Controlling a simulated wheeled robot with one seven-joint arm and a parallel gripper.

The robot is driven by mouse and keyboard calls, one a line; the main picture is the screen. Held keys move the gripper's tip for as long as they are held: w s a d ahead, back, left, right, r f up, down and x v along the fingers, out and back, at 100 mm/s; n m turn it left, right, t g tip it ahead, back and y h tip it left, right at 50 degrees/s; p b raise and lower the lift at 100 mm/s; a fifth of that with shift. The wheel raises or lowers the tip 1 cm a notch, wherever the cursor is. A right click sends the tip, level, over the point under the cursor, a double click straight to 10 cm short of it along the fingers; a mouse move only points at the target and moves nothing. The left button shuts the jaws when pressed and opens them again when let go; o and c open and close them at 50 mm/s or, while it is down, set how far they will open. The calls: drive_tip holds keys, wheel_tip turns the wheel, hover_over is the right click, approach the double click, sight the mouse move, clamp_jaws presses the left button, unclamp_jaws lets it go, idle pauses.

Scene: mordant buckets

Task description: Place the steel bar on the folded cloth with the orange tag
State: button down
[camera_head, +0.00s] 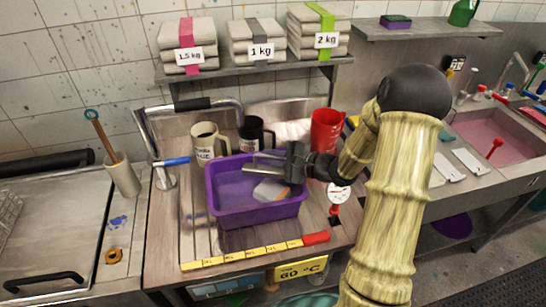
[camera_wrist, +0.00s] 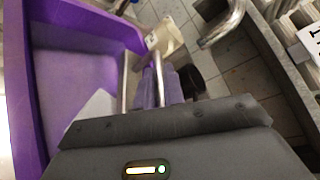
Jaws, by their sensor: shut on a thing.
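My gripper (camera_head: 270,163) is over the purple tub (camera_head: 252,213), pointing left. It is shut on the steel bar (camera_head: 258,171), a narrow grey piece held above the tub floor. The tub (camera_wrist: 75,70) fills the left of that view. A small pale folded piece (camera_head: 266,191) with an orange edge lies inside the tub, below my gripper. It may be the folded cloth with the orange tag; it is too small to be sure.
Two mugs (camera_head: 205,143) and a red jug (camera_head: 325,130) stand behind the tub. Cloth stacks with pink (camera_head: 190,47), grey (camera_head: 256,42) and green (camera_head: 318,32) bands sit on the shelf. A yellow ruler strip (camera_head: 240,255) lies in front.

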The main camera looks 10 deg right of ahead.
drive_tip(key=c, duration=1.5)
unclamp_jaws()
drive_tip(key=shift+r, duration=0.1)
drive_tip(key=shift+r+p, duration=0.65)
drive_tip(key=shift+p, duration=0.4)
drive_tip(key=b+v, duration=0.3)
drive_tip(key=v, duration=0.9)
drive_tip(key=shift+f, duration=0.15)
